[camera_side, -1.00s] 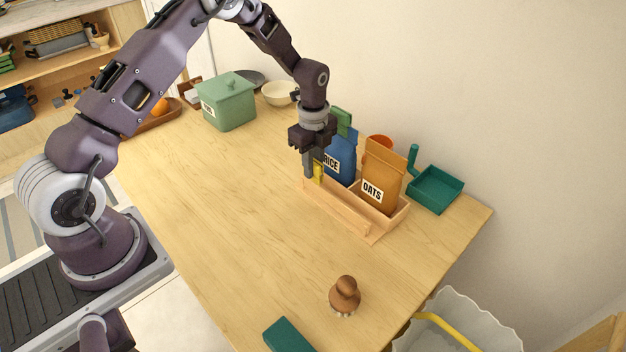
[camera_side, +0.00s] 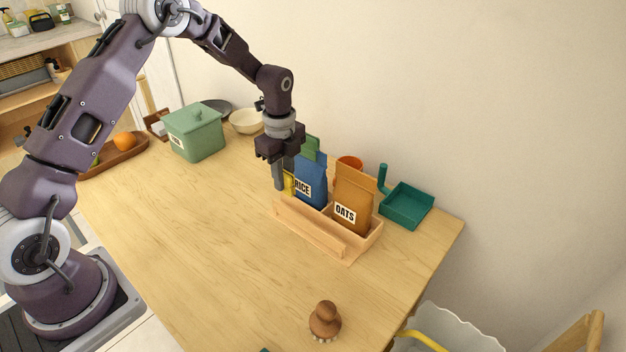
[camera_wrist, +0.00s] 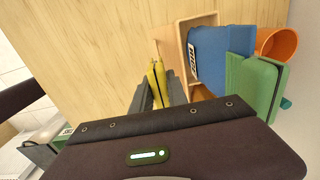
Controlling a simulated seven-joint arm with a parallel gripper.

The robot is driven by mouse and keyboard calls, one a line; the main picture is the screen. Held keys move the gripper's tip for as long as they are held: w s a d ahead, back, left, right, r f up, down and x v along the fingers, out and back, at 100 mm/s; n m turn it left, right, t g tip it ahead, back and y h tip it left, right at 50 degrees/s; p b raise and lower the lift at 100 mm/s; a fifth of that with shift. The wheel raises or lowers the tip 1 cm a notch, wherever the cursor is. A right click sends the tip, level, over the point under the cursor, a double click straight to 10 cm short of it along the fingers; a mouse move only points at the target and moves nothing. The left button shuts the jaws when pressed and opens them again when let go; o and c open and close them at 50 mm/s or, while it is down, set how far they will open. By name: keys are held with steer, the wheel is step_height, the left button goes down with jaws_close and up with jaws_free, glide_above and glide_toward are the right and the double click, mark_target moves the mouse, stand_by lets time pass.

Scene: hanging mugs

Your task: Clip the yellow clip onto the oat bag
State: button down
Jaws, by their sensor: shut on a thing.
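The yellow clip (camera_side: 289,183) is held between the fingers of my gripper (camera_side: 283,186), beside the left end of the wooden rack. In the wrist view the yellow clip (camera_wrist: 156,84) points up between the two dark fingers (camera_wrist: 158,95). The oat bag (camera_side: 352,194) is orange-brown with an OATS label and stands upright in the right part of the rack (camera_side: 312,235). Its folded top shows no clip. I cannot make it out in the wrist view. My gripper is to its left, with the rice bag between them.
The blue rice bag (camera_side: 313,183) stands in the rack, with a green piece (camera_side: 310,147) at its top. An orange cup (camera_side: 350,162) and teal dustpan (camera_side: 406,206) are behind and right. A green box (camera_side: 195,132) is at left, a brush (camera_side: 324,320) in front. The table's middle is clear.

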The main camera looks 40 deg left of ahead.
mark_target(285, 171)
step_height(285, 171, up, 15)
steer(key=w+d, duration=0.9)
steer(key=d, duration=0.4)
steer(key=shift+f, duration=2.8)
steer(key=shift+f, duration=1.4)
steer(key=shift+r, duration=0.1)
steer(key=shift+r, duration=1.35)
steer(key=shift+f, duration=0.1)
